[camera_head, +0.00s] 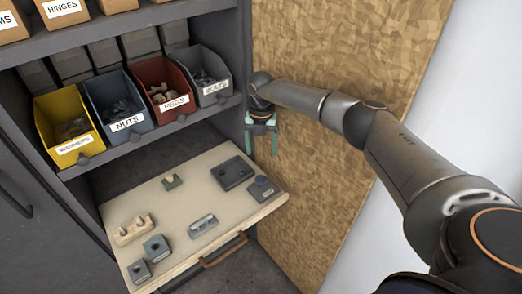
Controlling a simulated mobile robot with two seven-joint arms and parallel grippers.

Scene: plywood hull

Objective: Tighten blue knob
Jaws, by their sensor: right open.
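No clearly blue knob stands out. A small blue-grey block with a round top (263,187) sits at the right edge of the pull-out board (185,205), and I cannot tell if it is the blue knob. My right gripper (262,146) reaches in from the right, by the cabinet's right side panel. Its green fingers point down, open and empty, above and apart from that block. My left gripper is not in view.
Labelled bins, including a red one (163,92), stand on the shelf above. A plywood panel (330,150) stands at the right.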

